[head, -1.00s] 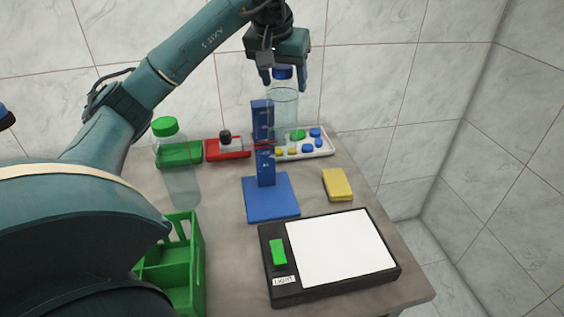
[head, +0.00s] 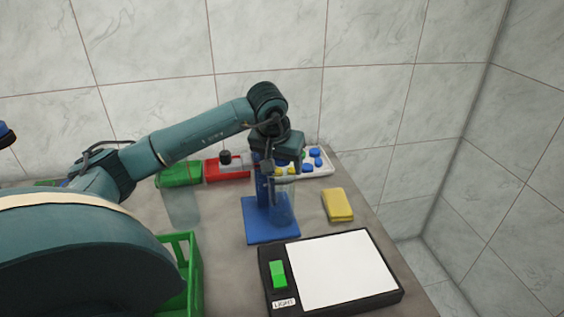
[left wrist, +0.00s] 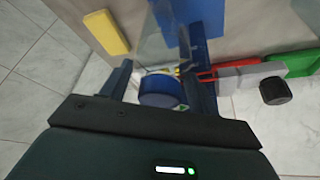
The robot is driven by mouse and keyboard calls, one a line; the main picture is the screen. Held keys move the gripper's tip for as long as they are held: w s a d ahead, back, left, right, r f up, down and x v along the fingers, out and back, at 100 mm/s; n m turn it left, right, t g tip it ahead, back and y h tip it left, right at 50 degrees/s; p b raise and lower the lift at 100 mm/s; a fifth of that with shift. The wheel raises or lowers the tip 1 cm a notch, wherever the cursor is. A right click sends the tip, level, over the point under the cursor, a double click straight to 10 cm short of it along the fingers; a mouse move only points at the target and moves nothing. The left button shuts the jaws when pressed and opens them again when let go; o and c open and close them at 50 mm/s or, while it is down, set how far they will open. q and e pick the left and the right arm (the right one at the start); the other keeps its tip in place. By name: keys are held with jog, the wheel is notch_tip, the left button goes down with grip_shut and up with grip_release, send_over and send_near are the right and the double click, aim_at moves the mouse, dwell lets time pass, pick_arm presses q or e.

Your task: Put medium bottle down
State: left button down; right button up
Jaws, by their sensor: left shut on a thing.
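The medium bottle (head: 284,208) is clear with a blue cap (left wrist: 163,92). My left gripper (head: 280,172) is shut on it near the cap, pointing down. The bottle appears upright over the base of the blue stand (head: 270,232), in front of its post. Whether its bottom touches the base I cannot tell. In the left wrist view the cap lies between the two fingers, and the stand's blue base (left wrist: 190,15) shows beyond. In the head view the cap is mostly hidden by the gripper. My right gripper is not in view.
A light pad (head: 345,268) with a green switch lies at the front right, near a yellow sponge (head: 338,205). A green crate (head: 192,285) is at front left. A clear bottle (head: 183,207), red holder (head: 228,172) and tray of caps (head: 322,168) stand behind.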

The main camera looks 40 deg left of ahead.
pick_arm(q)
jog(key=shift+f, duration=0.1)
jog(key=shift+c, duration=2)
grip_release()
jog(key=shift+r, duration=0.25)
jog(key=v, duration=1.1)
jog(key=shift+s+r, duration=0.25)
jog(key=shift+r, duration=0.1)
